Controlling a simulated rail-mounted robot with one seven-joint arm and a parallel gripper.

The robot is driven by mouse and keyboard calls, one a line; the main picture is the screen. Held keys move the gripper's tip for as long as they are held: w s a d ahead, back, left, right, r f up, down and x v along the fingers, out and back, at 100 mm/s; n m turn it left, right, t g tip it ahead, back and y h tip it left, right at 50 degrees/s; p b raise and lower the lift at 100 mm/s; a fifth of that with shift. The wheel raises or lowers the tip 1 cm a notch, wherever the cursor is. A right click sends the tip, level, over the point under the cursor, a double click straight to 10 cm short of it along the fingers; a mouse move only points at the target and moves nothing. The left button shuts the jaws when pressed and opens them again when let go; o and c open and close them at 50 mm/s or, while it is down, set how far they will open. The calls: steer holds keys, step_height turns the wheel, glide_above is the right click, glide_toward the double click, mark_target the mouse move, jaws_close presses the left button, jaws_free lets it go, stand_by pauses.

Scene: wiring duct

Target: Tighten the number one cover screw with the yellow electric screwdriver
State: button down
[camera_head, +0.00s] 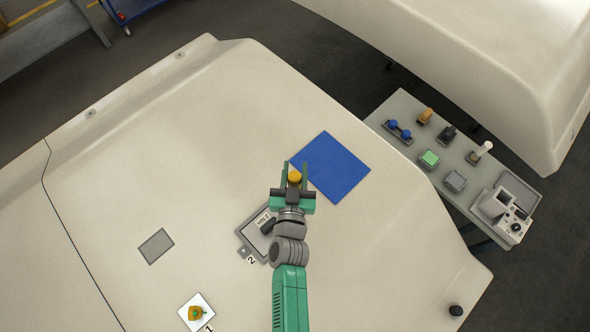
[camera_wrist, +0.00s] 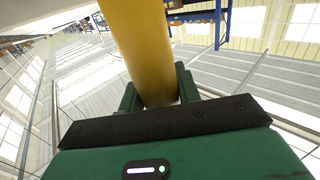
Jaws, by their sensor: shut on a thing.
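My gripper (camera_head: 295,172) is shut on a yellow cylindrical body, the yellow screwdriver (camera_head: 295,178), over the lower left edge of a blue mat (camera_head: 335,168). In the wrist view the yellow screwdriver (camera_wrist: 148,50) runs up and away between the green fingers of my gripper (camera_wrist: 158,90). Its tip is not visible. At the bottom left, a white square plate (camera_head: 187,309) carries a small yellow-orange and green thing. A "1" label (camera_head: 210,328) is beside it. No screw head can be made out. My gripper is well up and right of this plate.
A grey framed cover (camera_head: 243,238) with a "2" label (camera_head: 251,260) is partly hidden behind my arm. A flat grey patch (camera_head: 156,246) lies to its left. A side table (camera_head: 405,105) at right holds several knobs, buttons and a device. A black knob (camera_head: 456,310) stands bottom right.

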steer(key=shift+f, duration=0.55)
stand_by(1.6)
step_height(320, 180, up, 6)
steer(key=p, duration=0.5)
steer(key=shift+r+p, duration=0.2)
steer(key=shift+p, duration=0.1)
steer(key=shift+f, duration=0.1)
